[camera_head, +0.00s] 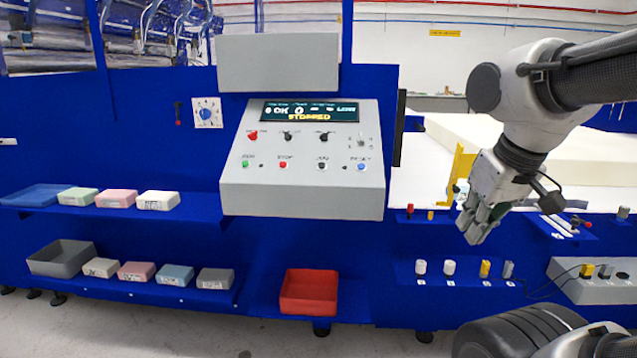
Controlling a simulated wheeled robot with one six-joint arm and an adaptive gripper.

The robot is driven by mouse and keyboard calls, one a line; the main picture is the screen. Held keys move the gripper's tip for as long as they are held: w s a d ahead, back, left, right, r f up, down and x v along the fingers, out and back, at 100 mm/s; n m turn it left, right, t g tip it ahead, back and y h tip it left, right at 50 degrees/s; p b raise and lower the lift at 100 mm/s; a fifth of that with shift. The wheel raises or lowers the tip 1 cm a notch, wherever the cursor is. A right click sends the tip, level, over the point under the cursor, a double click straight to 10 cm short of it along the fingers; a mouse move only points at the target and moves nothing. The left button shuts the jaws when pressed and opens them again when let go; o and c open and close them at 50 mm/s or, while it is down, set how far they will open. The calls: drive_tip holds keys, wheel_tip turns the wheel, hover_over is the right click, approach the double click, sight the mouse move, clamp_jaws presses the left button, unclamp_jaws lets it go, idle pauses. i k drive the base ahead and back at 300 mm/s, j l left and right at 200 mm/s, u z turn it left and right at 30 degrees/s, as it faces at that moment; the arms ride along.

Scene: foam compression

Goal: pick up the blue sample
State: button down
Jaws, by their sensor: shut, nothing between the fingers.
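A blue foam block (175,275) sits on the lower left shelf, between a pink block (137,271) and a grey block (215,279). My gripper (472,230) is at the right of the view, far to the right of the blue block and higher in the picture. Its fingers point down and are shut, with nothing held. It hangs in front of the blue bench, apart from the samples.
A grey bin (62,257) and a beige block (101,267) share the lower shelf (150,291). The upper shelf holds a blue tray (35,194) and green, pink and white blocks. A red bin (309,290) stands below the control panel (300,190). Small cylinders stand lower right.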

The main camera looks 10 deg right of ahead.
sight(462, 196)
drive_tip(key=z, duration=1.1)
drive_tip(key=i+l+u, duration=0.25)
drive_tip(key=i+l, duration=0.45)
drive_tip(key=i, duration=0.35)
drive_tip(key=i+l+u, duration=0.25)
drive_tip(key=i+l, duration=0.7)
drive_tip(key=i, duration=0.1)
